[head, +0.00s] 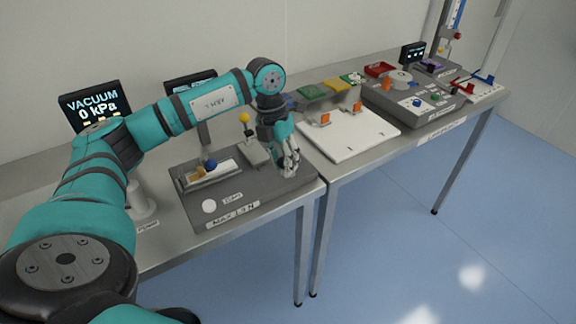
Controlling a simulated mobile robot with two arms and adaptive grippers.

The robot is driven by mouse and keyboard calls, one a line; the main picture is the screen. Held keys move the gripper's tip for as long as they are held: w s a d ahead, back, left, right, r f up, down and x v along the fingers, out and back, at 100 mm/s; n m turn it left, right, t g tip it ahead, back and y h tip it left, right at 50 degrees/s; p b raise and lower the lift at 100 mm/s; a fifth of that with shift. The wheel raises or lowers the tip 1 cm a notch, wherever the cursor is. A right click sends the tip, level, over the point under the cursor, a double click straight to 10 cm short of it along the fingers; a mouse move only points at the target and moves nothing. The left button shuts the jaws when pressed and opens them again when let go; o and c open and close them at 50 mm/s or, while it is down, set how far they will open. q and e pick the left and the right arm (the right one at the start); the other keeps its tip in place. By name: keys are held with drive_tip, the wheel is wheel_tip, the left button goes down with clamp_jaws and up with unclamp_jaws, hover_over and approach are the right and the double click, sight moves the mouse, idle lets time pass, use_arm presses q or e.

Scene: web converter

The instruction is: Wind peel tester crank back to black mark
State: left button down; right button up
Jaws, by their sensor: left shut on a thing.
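The peel tester (245,200) is a dark grey base on the left bench, with a pale bed carrying a small tan block and a blue ball knob (210,165). A lever with a yellow ball (244,118) stands behind it. My left gripper (289,166) points down at the right end of the tester, shut on what seems to be the crank. The fingers and wrist hide most of the crank, and I cannot make out its angle. I cannot see the black mark. My right gripper is not in view.
A vacuum display (95,105) reading 0 kPa and a second dark display (190,82) stand at the back left. A white board (350,135) with orange clamps and a grey control station (415,100) fill the right bench. Blue floor (400,220) in front is clear.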

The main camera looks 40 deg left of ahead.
use_arm(q)
drive_tip(key=m, duration=0.1)
drive_tip(key=a+m, duration=0.1)
drive_tip(key=m, duration=0.1)
drive_tip(key=shift+a+m+g+b, duration=0.2)
drive_tip(key=shift+m+g+b, duration=0.1)
drive_tip(key=shift+b, duration=0.05)
drive_tip(key=shift+w+a+r+m+g, duration=0.1)
drive_tip(key=shift+a+m, duration=0.1)
drive_tip(key=shift+m, duration=0.35)
drive_tip(key=shift+w+a+f+m+g, duration=0.1)
drive_tip(key=shift+a+m, duration=0.1)
drive_tip(key=shift+m, duration=0.4)
drive_tip(key=shift+a+r+m+g, duration=0.1)
drive_tip(key=shift+a+m, duration=0.1)
drive_tip(key=shift+m, duration=0.35)
drive_tip(key=c, duration=1)
unclamp_jaws()
drive_tip(key=v, duration=1.2)
drive_tip(key=shift+d, duration=0.15)
